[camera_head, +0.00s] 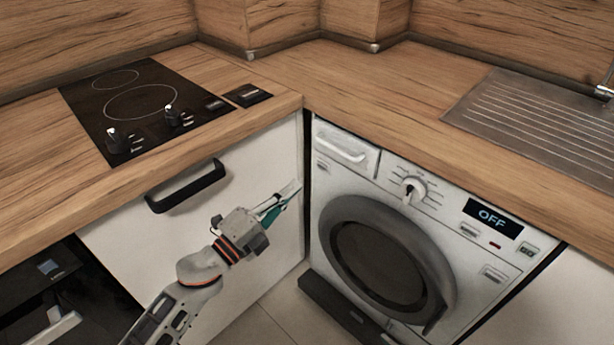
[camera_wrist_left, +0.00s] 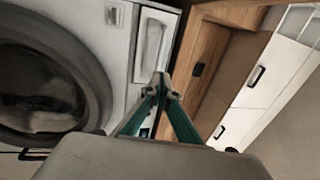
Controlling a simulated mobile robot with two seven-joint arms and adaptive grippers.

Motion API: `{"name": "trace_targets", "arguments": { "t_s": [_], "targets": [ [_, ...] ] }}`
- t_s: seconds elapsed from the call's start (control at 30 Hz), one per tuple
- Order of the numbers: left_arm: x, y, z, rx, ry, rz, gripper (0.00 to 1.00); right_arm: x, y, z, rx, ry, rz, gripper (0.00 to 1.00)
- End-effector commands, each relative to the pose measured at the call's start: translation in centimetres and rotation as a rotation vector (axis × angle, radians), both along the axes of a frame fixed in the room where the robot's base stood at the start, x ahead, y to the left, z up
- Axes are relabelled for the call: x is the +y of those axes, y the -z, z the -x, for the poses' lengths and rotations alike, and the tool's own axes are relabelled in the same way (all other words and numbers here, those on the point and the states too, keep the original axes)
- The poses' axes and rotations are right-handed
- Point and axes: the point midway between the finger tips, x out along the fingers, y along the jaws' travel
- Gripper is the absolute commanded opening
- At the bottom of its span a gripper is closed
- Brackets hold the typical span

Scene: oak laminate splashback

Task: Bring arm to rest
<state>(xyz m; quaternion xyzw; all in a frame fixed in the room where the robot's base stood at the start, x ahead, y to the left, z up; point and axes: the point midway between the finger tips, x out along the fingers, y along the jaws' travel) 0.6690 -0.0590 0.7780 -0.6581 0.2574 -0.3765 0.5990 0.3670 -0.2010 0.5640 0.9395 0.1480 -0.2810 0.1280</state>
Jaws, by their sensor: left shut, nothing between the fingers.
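My left gripper (camera_head: 283,199) is shut and empty in the head view. It hangs below counter height, in front of the white cabinet front (camera_head: 130,237) and left of the washing machine (camera_head: 464,262). In the left wrist view its two teal-sided fingers (camera_wrist_left: 160,82) come together at the tips with nothing between them. The washing machine's door and drawer also show there, left of and behind the fingers. My left arm comes up from the lower left of the head view. My right gripper is not in either view.
The washing machine's round door (camera_head: 385,262) is shut and its display (camera_head: 491,218) reads OFF. A black handle (camera_head: 186,186) sticks out from the cabinet front. The wooden counter (camera_head: 345,80) carries a black hob (camera_head: 140,105) and a metal sink drainer (camera_head: 535,125). A dark oven (camera_head: 50,295) is at lower left.

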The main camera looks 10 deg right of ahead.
Motion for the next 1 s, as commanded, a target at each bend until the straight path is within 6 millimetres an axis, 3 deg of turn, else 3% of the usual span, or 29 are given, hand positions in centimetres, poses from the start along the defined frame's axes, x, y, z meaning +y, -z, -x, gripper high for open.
{"name": "trace_targets", "arguments": {
  "t_s": [0.37,0.47,0.57,0.77,0.87,1.0],
  "targets": [
    [1.4,0.5,1.0,0.008,-0.010,0.006,0.00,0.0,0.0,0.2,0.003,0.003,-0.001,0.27],
    [2.6,1.0,1.0,0.054,-0.070,0.035,0.00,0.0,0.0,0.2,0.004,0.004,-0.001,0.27],
    [5.6,2.4,1.2,0.150,-0.201,0.088,0.00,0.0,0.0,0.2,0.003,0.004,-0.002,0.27],
    [15.4,8.1,3.9,0.446,-0.561,0.189,0.00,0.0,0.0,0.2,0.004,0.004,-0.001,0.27],
    [20.5,11.5,7.0,0.604,-0.734,0.213,0.00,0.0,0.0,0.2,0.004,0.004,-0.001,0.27],
    [26.9,15.8,12.8,0.810,-0.948,0.212,0.00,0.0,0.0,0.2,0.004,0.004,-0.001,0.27]
  ]
}}
